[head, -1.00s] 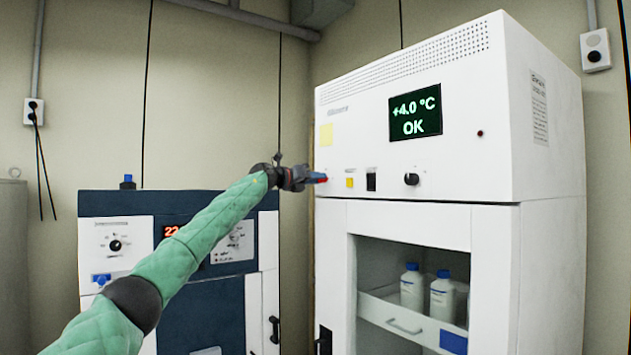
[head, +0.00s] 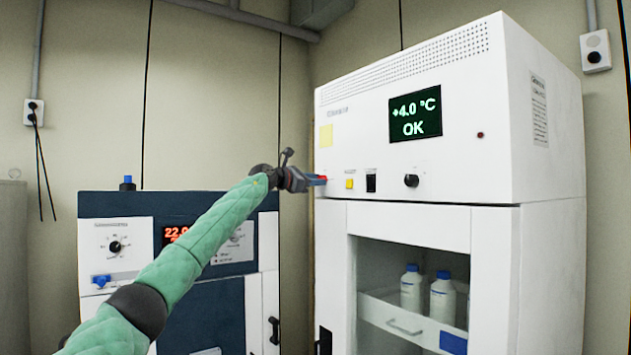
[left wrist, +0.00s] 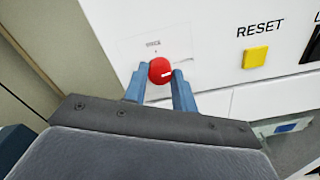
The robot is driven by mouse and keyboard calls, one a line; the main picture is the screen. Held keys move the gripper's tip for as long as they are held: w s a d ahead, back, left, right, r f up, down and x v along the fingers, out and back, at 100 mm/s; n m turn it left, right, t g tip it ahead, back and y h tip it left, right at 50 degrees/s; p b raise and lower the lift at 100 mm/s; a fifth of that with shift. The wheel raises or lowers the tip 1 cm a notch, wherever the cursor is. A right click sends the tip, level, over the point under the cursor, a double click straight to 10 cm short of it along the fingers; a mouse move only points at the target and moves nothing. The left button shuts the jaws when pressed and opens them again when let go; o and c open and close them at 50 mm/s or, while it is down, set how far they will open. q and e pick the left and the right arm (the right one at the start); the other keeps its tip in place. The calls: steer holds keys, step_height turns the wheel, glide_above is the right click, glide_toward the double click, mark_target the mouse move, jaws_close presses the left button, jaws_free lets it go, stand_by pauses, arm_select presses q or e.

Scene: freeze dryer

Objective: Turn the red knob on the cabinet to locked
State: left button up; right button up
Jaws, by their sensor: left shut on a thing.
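The red knob (left wrist: 159,70) is on the white front panel of the cabinet (head: 450,165), near the panel's left edge. In the left wrist view the two blue fingers of my left gripper (left wrist: 159,80) are shut on the knob, one on each side. Small print above the knob is too blurred to read. My right gripper is not in view.
A yellow RESET button (left wrist: 255,57) is right of the knob, then a black switch (head: 371,182) and a black knob (head: 411,181). The display (head: 415,112) reads +4.0 °C OK. A dark blue and white machine (head: 215,300) stands left of the cabinet.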

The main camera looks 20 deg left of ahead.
arm_select(q)
steer(key=shift+m, duration=0.6)
steer(key=o, duration=1)
steer(key=shift+s+a, duration=0.1)
